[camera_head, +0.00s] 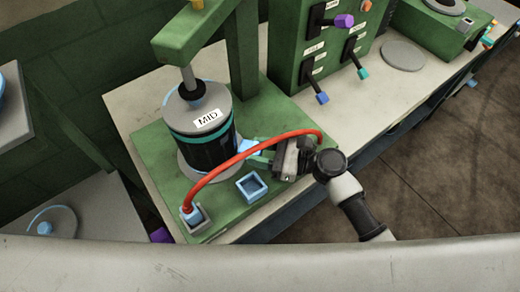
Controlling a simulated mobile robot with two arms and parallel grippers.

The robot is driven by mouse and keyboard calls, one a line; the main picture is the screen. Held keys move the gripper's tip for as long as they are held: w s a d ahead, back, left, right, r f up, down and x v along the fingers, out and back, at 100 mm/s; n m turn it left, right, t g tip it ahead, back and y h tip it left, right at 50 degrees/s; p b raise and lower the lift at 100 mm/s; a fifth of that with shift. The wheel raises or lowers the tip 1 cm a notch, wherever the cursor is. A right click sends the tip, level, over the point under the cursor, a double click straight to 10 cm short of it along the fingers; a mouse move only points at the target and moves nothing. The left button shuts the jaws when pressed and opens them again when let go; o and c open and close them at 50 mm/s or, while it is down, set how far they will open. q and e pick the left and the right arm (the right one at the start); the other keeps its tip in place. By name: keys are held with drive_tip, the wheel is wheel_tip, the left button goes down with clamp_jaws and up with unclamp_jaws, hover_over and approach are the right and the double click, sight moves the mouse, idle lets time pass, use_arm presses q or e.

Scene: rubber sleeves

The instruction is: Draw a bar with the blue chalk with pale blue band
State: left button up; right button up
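I cannot clearly pick out a blue chalk with a pale blue band. A pale blue piece (249,146) shows between the black cylinder and my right gripper (262,158); its full shape is hidden. My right arm comes in from the lower right, and its gripper is beside the cylinder. Whether its fingers are open or shut on that piece is unclear. The black cylinder (208,152) has a teal band and a "MID" label and stands upright under a green press arm (195,35). My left gripper is not in view.
A red hose (237,157) arches in front of the cylinder from a grey square socket (196,217). A blue square frame (252,186) lies on the green base (155,140). A green panel with levers (311,55) stands behind. The bench (410,85) has free room around a grey disc (403,54).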

drive_tip(key=shift+x, duration=1)
drive_tip(key=shift+w, duration=0.1)
drive_tip(key=shift+w+d+b, duration=0.25)
drive_tip(key=shift+w, duration=0.6)
drive_tip(key=shift+w+d+b, duration=0.25)
drive_tip(key=shift+w, duration=0.75)
drive_tip(key=shift+r, duration=0.1)
drive_tip(key=shift+s+a+p, duration=0.25)
drive_tip(key=shift+s+p, duration=0.5)
drive_tip(key=shift+s, duration=0.1)
drive_tip(key=shift+s+a+p, duration=0.15)
drive_tip(key=shift+s+p, duration=0.1)
drive_tip(key=shift+s, duration=0.3)
drive_tip(key=shift+s+a+p, duration=0.15)
drive_tip(key=shift+s+p, duration=0.05)
drive_tip(key=shift+s, duration=0.35)
